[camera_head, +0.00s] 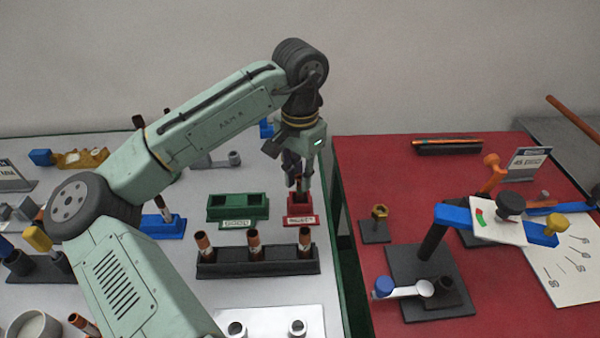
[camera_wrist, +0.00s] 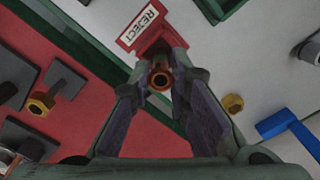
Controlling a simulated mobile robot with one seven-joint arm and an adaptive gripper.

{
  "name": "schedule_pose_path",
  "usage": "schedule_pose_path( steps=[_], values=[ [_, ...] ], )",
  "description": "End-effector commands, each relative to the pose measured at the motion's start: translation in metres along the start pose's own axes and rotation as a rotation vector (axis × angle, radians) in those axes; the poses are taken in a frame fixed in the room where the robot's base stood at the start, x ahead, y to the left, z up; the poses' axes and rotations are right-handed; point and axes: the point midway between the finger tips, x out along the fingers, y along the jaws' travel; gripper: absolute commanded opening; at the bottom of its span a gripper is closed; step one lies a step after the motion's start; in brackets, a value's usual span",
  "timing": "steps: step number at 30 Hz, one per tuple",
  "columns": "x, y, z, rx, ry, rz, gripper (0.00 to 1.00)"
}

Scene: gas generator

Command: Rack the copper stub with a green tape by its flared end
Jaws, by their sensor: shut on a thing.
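My gripper (camera_head: 298,178) is shut on a copper stub (camera_wrist: 160,78), whose round open copper end faces the wrist camera between the fingertips. The stub is upright at the red REJECT holder (camera_head: 300,212), which also shows in the wrist view (camera_wrist: 150,35). I cannot tell whether its lower end is inside the holder. No green tape can be made out on it. A dark rack (camera_head: 258,266) in front holds three upright copper stubs, the left (camera_head: 203,243), middle (camera_head: 253,242) and right (camera_head: 304,241), with pale bands whose tape colour is unclear.
A green GOOD holder (camera_head: 238,207) with empty-looking slots stands left of the red one. A blue block (camera_head: 163,226) holds another stub. A red table (camera_head: 365,180) to the right, past a gap, carries a blue-armed stand (camera_head: 455,215) and a small brass-topped post (camera_head: 378,225).

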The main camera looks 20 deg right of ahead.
Motion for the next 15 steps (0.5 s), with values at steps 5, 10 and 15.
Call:
schedule_pose_path(
  steps=[5, 10, 15],
  values=[
    [0.006, 0.0, 0.0, 0.0, 0.0, -0.001, 0.0],
    [0.011, 0.0, 0.0, 0.0, 0.0, 0.0, 0.0],
    [0.017, 0.0, 0.0, 0.0, 0.0, 0.001, 0.0]
  ],
)
